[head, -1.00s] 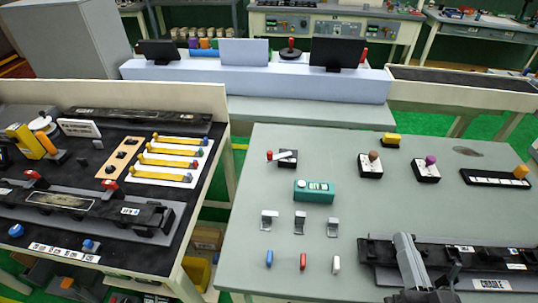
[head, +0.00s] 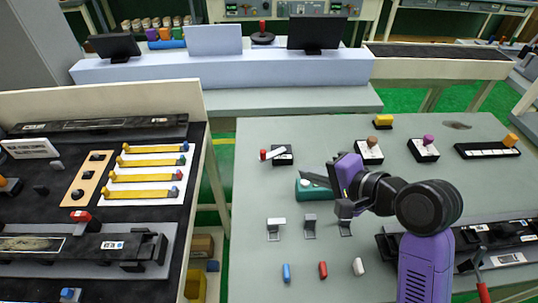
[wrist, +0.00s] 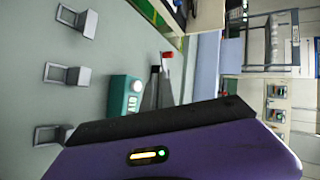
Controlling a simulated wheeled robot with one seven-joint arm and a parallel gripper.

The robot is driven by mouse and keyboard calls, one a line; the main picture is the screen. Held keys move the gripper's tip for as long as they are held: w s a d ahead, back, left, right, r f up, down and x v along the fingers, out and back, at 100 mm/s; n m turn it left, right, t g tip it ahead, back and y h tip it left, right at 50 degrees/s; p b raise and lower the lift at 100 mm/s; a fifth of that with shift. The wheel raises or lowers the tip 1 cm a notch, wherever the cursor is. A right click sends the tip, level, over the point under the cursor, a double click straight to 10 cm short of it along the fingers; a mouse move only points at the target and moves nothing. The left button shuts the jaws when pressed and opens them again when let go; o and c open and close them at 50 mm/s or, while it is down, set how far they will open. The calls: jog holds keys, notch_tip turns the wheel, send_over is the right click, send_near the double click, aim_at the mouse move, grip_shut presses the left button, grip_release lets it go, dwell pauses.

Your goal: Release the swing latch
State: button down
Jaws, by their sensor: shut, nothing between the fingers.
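The swing latch appears to be the black block with a pale lever and red knob (head: 282,155) at the back left of the grey table. Its lever lies tilted across the block. The red knob (wrist: 167,57) also shows in the wrist view, just beyond the fingertips. My gripper (head: 312,178) is shut and empty, above the teal box (head: 305,194) and to the right of and nearer than the latch. In the wrist view its grey fingers (wrist: 157,88) point toward the latch, apart from it as far as I can tell. They hide part of the latch.
Several small grey brackets (head: 275,229) stand in a row in front of the teal box. Blue, red and white pegs (head: 323,270) lie nearer. Black blocks with brown (head: 371,142) and purple (head: 428,140) knobs stand right.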

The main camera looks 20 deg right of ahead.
send_near(261, 151)
notch_tip(261, 151, down, 4)
jog(key=shift+d+r, duration=0.1)
jog(key=shift+d, duration=0.1)
jog(key=w, duration=0.1)
jog(key=w+a, duration=0.1)
jog(key=w, duration=0.1)
jog(key=shift+w+a+f, duration=0.2)
jog(key=shift+w+a, duration=0.05)
jog(key=shift+w, duration=0.3)
jog(key=shift+w+a+r+m+h+p, duration=0.1)
jog(key=shift+w+a+m+h+p, duration=0.2)
jog(key=shift+m+h+p, duration=0.8)
jog(key=shift+r+n+t+p, duration=0.1)
jog(key=shift+n+t+p, duration=0.2)
jog(key=shift+p, duration=0.25)
jog(key=shift+w+a+p, duration=0.45)
jog(key=shift+w+p, duration=0.2)
jog(key=shift+p, duration=0.3)
jog(key=shift+w+a+p, duration=0.15)
jog(key=shift+w+p, duration=0.25)
jog(key=shift+w, duration=0.05)
jog(key=shift+w+f, duration=0.1)
jog(key=shift+f, duration=0.1)
